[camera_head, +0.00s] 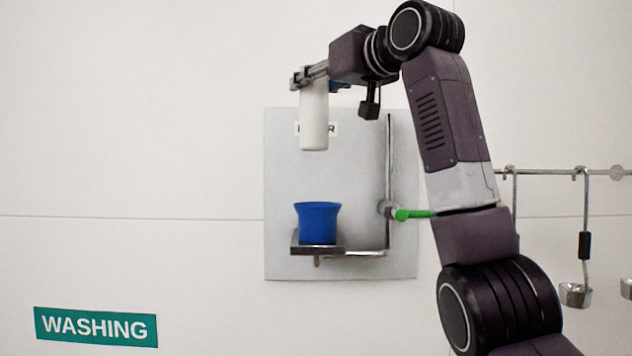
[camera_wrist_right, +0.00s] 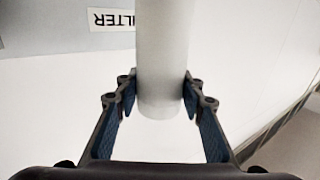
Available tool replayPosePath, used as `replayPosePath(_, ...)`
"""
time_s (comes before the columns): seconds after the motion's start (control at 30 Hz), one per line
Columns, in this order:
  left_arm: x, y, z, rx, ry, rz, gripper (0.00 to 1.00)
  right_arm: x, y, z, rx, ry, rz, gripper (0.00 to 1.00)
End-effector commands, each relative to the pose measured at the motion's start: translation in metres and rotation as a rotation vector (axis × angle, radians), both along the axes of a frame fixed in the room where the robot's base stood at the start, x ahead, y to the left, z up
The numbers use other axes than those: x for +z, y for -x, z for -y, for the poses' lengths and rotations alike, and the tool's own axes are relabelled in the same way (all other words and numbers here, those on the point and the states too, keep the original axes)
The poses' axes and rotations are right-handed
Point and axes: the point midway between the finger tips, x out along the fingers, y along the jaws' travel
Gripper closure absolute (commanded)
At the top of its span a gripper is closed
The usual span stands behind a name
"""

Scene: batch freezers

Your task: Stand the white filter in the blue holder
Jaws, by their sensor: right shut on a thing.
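The white filter (camera_head: 314,118) is an upright white cylinder, held high in front of the grey wall panel. My right gripper (camera_head: 310,76) is shut on its upper end. In the right wrist view the filter (camera_wrist_right: 163,60) stands between the two fingers of my right gripper (camera_wrist_right: 160,98). The blue holder (camera_head: 318,222) is an open-topped blue cup on a small dark shelf. It sits almost straight below the filter in the head view, with a clear gap between the filter's lower end and the holder's rim. The inside of the holder is hidden. My left gripper is not in view.
The grey panel (camera_head: 350,170) carries a metal pipe (camera_head: 388,165) and a green-handled valve (camera_head: 413,214) right of the holder. A rail (camera_head: 560,172) with hanging ladles (camera_head: 576,294) is at the right. A green WASHING sign (camera_head: 96,327) is lower left. The wall left of the panel is clear.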

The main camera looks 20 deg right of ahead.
Motion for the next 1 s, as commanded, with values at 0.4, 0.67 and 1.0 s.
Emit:
replayPosePath(0.4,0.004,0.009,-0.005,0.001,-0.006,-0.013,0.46,-0.081,-0.002,0.002,-0.002,-0.001,-0.001,0.97)
replayPosePath(0.67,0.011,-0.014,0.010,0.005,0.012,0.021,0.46,-0.114,-0.001,0.002,-0.002,-0.001,0.002,0.97)
replayPosePath(1.0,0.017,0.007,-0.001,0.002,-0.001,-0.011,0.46,-0.146,-0.001,0.002,-0.002,-0.001,0.001,0.97)
